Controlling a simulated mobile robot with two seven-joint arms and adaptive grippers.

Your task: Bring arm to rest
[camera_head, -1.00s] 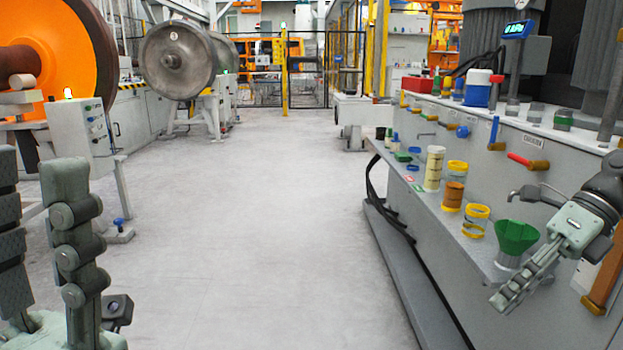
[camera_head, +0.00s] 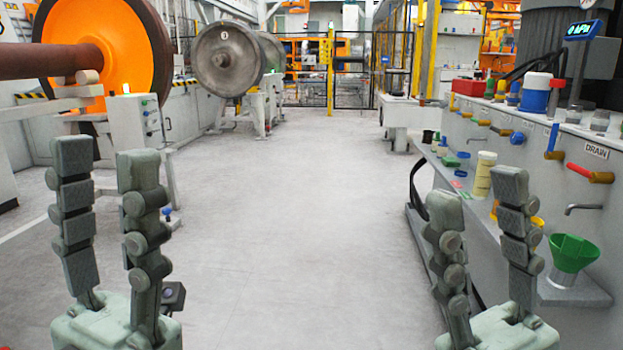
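My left gripper (camera_head: 106,170) stands upright at the lower left. Its two fingers are spread apart with only floor and machinery showing between them. My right gripper (camera_head: 478,215) stands upright at the lower right, in front of the grey bench. Its two fingers are also apart, with nothing held between them. Both grippers point upward, and the arms behind them are mostly out of the picture.
A grey bench (camera_head: 585,297) on the right carries a green funnel (camera_head: 573,252), a pale yellow cylinder (camera_head: 483,174) and other containers. A red-handled valve (camera_head: 590,173) sits above. An orange wheel (camera_head: 88,50) stands left. The floor (camera_head: 300,220) between is clear.

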